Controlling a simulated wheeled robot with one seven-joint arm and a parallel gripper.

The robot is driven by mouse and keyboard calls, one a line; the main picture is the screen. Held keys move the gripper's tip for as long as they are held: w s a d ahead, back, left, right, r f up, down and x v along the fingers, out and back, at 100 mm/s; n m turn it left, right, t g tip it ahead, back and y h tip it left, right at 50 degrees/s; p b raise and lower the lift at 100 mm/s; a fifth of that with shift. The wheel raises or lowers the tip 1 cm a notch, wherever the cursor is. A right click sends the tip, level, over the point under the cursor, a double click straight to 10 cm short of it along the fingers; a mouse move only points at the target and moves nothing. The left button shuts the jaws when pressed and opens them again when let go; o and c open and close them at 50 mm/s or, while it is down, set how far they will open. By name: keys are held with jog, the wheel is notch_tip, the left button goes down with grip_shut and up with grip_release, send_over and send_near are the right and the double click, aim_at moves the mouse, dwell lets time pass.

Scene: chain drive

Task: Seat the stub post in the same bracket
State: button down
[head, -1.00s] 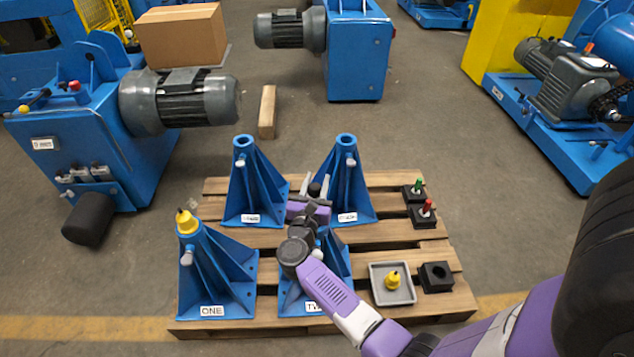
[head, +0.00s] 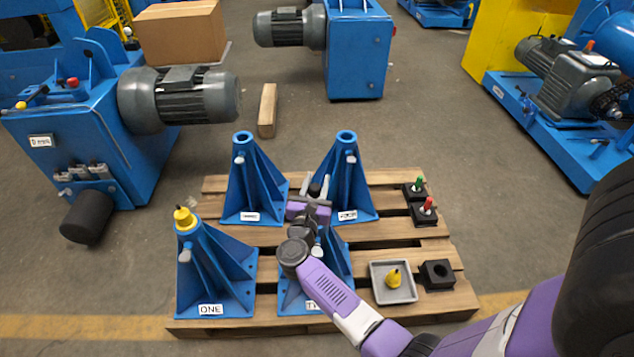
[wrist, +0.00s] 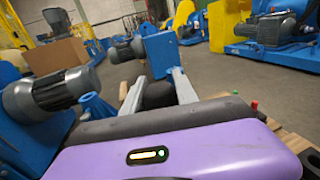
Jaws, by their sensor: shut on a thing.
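My gripper (head: 315,188) is above the pallet, between and in front of the two back brackets. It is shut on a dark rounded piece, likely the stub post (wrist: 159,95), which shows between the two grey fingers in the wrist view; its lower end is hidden. Four blue brackets stand on the pallet. Bracket ONE (head: 212,275) at front left has a yellow piece (head: 184,218) on its top. The front middle bracket, TWO (head: 290,294), is largely covered by my arm, its top hidden. The back left bracket (head: 250,185) and back right bracket (head: 352,185) have open round tops.
On the pallet's right, a grey tray (head: 405,296) holds a yellow piece (head: 393,278). Beside it is an empty black block (head: 438,275) with a hole. Green-topped (head: 417,185) and red-topped (head: 427,206) posts stand in black blocks behind. Blue machines surround the pallet.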

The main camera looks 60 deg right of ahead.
jog(key=shift+f+b, duration=4)
jog(key=shift+b, duration=0.15)
dwell(0.3)
jog(key=c, duration=0.9)
grip_release()
jog(key=shift+c, duration=0.2)
jog(key=shift+o, duration=0.3)
jog(key=shift+f, duration=0.1)
jog(key=shift+f, duration=0.2)
jog(key=p+v, duration=0.1)
jog(key=v, duration=0.6)
jog(key=shift+s+a+r, duration=0.15)
jog(key=shift+a+r, duration=0.05)
jog(key=shift+a, duration=0.15)
